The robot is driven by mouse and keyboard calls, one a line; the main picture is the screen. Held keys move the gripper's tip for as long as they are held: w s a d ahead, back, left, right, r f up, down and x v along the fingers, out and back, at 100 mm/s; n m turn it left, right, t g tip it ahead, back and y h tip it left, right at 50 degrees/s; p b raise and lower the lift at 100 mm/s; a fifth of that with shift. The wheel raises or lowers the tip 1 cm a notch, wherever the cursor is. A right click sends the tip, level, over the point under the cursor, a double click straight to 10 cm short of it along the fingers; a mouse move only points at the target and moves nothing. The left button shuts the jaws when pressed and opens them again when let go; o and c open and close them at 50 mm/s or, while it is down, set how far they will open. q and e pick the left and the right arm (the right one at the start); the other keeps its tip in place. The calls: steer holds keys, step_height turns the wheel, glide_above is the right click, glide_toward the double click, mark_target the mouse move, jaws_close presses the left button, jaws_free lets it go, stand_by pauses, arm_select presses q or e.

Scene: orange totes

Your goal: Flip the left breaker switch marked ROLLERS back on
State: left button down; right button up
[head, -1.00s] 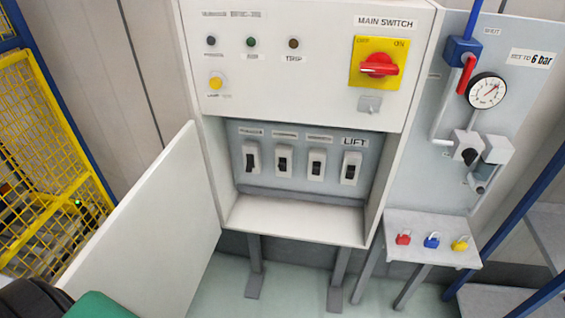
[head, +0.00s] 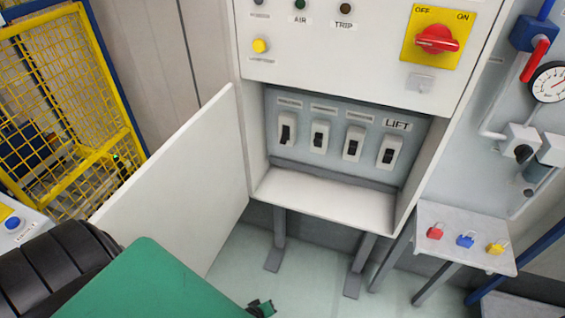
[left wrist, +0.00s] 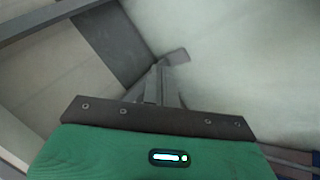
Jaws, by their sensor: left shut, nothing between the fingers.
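The left breaker switch (head: 287,130) is the leftmost in a row of several white switches with dark levers, inside the open cabinet (head: 257,150). The label above it (head: 289,103) is too blurred to read. Its lever looks lower in its housing than those beside it. My left gripper (head: 263,309) shows only partly at the bottom edge of the head view, well below and in front of the cabinet. In the left wrist view its fingers (left wrist: 168,72) are together, with nothing between them, pointing over the pale floor. My right gripper is in neither view.
The white cabinet door (head: 185,180) stands open to the left of the switches. A shelf (head: 325,197) juts out below them. The red main switch (head: 437,39) is above right. A small table with padlocks (head: 465,240) stands to the right. A yellow mesh fence (head: 65,110) is at left.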

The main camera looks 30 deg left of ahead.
arm_select(q)
steer(key=w+a+r+n+t+y+b, duration=0.1)
steer(key=w+a+r+n+t, duration=0.2)
steer(key=w+r+n, duration=0.55)
steer(key=w+a+r+n+t+y+b, duration=0.1)
steer(key=w+a+r+n+t, duration=0.3)
steer(key=w+r, duration=0.65)
steer(key=w+a+r+n+t+y+b, duration=0.1)
steer(key=w+a+r+n+t, duration=0.1)
steer(key=r+n, duration=0.5)
steer(key=w+a+r+n+t+y+b, duration=0.1)
steer(key=a+r+n, duration=0.3)
steer(key=r, duration=1.3)
steer(key=n+t+y, duration=0.1)
steer(key=n, duration=0.3)
steer(key=shift+w+t, duration=0.3)
steer(key=shift+w, duration=0.1)
